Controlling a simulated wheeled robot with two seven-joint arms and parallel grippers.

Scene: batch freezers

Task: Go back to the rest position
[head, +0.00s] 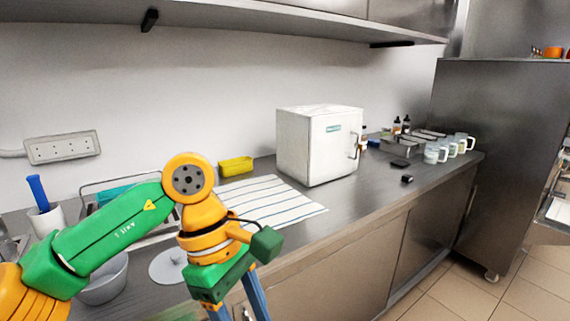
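My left arm comes in from the left, and its gripper (237,307) points down in front of the counter's front edge. Its blue fingers are spread apart, and I see nothing held between them. The fingertips run to the bottom edge of the picture. My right gripper is not in view. A small white freezer box (306,150) stands on the steel counter (345,205) with its door shut.
A striped cloth (275,205) lies left of the freezer, with a yellow sponge (235,166) behind it. A bowl (104,282) and a round lid (168,266) are near my arm. Several mugs (435,154) stand at the far right. A shelf (230,18) hangs above.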

